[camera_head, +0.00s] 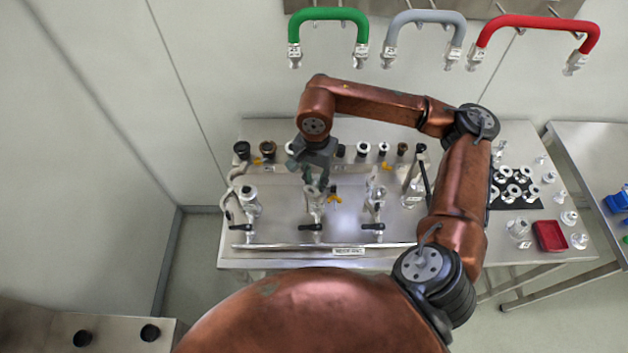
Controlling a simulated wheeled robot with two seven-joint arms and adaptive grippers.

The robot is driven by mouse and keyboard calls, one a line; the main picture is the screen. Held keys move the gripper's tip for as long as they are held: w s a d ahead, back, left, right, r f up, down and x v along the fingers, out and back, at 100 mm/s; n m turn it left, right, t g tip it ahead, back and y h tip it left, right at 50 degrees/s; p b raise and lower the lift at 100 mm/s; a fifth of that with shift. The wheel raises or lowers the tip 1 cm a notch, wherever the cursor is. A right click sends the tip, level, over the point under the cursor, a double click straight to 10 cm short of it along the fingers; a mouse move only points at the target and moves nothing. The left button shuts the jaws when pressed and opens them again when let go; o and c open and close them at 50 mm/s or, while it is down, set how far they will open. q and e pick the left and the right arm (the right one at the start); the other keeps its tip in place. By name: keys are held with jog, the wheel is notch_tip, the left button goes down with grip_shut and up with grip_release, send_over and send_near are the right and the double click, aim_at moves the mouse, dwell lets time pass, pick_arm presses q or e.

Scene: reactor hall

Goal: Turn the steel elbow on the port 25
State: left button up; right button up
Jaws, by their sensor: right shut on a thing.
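My right gripper (318,182) reaches down over the middle of the steel panel (280,190) on the table. It is shut on a steel elbow (315,199) at the middle fitting; the fingers hide the elbow's upper part. Similar steel fittings stand on the panel to the left (250,205) and to the right (375,200). The port numbers are too small to read, so I cannot tell which one is port 25. My left gripper is not in view.
Black-handled valves (311,227) line the panel's front. Several dark-capped ports (363,149) line its back. A black mat (516,188) with steel parts and a red tray (549,236) are at the right. Green (328,14), grey (427,17) and red (535,22) hoses hang on the wall.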

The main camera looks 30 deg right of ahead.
jog(key=shift+f+n+b, duration=0.1)
jog(key=shift+n+b, duration=0.3)
jog(key=shift+s+d+n+b, duration=0.15)
jog(key=shift+n+b, duration=0.35)
jog(key=shift+n, duration=0.3)
jog(key=shift+s+d+n+b, duration=0.1)
jog(key=shift+n+b, duration=0.65)
jog(key=shift+n, duration=0.35)
jog(key=o, duration=0.9)
jog(key=shift+o, duration=0.2)
jog(key=shift+r, duration=0.2)
